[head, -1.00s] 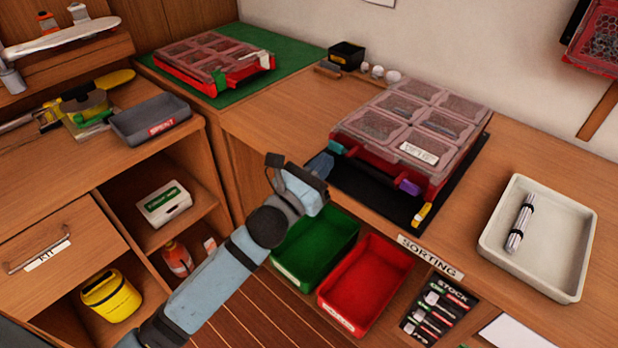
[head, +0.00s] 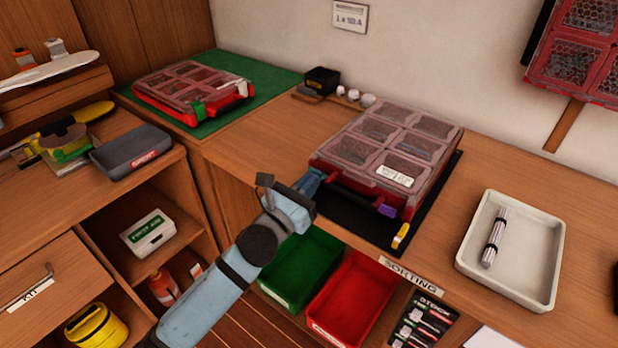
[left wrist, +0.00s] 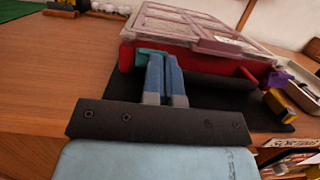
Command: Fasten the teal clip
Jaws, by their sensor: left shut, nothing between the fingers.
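A red case with a clear compartment lid (head: 375,150) lies on a black mat (head: 345,222); the lid is down. The teal clip (left wrist: 146,54) is at the left end of the case's front side in the left wrist view, partly behind my fingers. I cannot tell whether it is fastened. My left gripper (head: 312,181) is shut and empty. Its blue fingers (left wrist: 165,72) are right at the clip, seemingly against it. My right gripper is not in view.
A pale tray (head: 535,262) with a bundle of rods is at right. A second red case (head: 193,88) lies on a green mat at the back left.

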